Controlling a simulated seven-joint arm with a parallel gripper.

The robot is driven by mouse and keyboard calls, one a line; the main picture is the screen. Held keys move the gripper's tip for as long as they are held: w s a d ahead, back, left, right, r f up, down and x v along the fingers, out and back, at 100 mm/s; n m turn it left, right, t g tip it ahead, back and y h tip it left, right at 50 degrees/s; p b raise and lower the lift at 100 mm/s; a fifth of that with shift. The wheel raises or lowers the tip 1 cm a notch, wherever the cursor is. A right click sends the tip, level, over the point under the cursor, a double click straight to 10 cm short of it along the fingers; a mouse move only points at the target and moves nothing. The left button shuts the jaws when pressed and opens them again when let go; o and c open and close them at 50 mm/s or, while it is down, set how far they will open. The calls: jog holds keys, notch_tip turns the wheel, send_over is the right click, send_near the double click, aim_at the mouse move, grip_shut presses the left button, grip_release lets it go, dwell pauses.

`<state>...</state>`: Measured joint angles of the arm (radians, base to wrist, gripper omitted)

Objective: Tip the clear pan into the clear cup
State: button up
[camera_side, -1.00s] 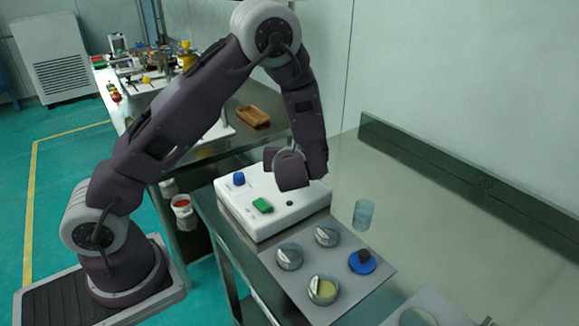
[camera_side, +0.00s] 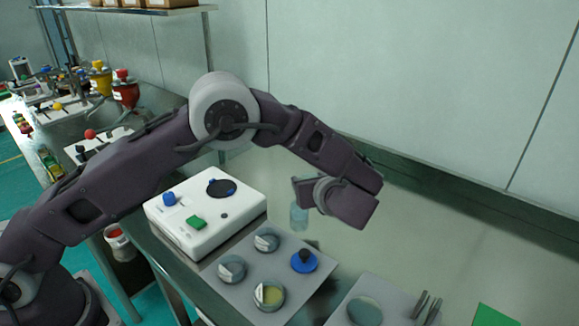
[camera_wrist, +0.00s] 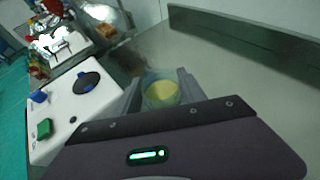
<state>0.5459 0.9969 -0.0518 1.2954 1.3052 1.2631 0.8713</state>
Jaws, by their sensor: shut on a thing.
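My gripper (camera_wrist: 160,78) has its two grey fingers on either side of a clear round pan (camera_wrist: 160,92) with yellow material in it, and is shut on the pan. In the wrist view I cannot tell the cup apart from the pan.
A white machine (camera_side: 180,225) with a black disc (camera_side: 221,188), blue knob and green button stands left. A grey plate (camera_side: 235,302) holds lidded tins, an open tin of yellow material (camera_side: 269,294) and a blue piece (camera_side: 304,262). The back right table is clear.

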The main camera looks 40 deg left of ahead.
jog(key=h, duration=0.1)
jog(key=n+h, duration=0.1)
jog(key=shift+a+f+g+h, duration=0.3)
jog(key=shift+f, duration=0.1)
jog(key=f+n+h, duration=0.1)
jog(key=h, duration=0.2)
jog(key=shift+a+f, duration=0.15)
jog(key=shift+f, duration=0.05)
jog(key=shift+a+f+n+g+h, duration=0.15)
jog(key=shift+n+h, duration=0.1)
jog(key=shift+h, duration=0.2)
jog(key=shift+a+f+n+g+h, duration=0.15)
jog(key=shift+n+h, duration=0.1)
jog(key=shift+h, duration=0.2)
jog(key=h, duration=0.1)
jog(key=n+h, duration=0.1)
jog(key=h, duration=0.2)
jog(key=shift+a+f+n+h, duration=0.3)
jog(key=shift+f+h, duration=0.1)
jog(key=h, duration=0.1)
jog(key=n+h, duration=0.1)
jog(key=shift+a+f+h, duration=0.15)
jog(key=shift+a+h, duration=0.15)
jog(key=shift+a, duration=0.05)
jog(key=shift+a+n+h, duration=0.15)
jog(key=shift+n+h, duration=0.15)
jog(key=shift+h, duration=0.8)
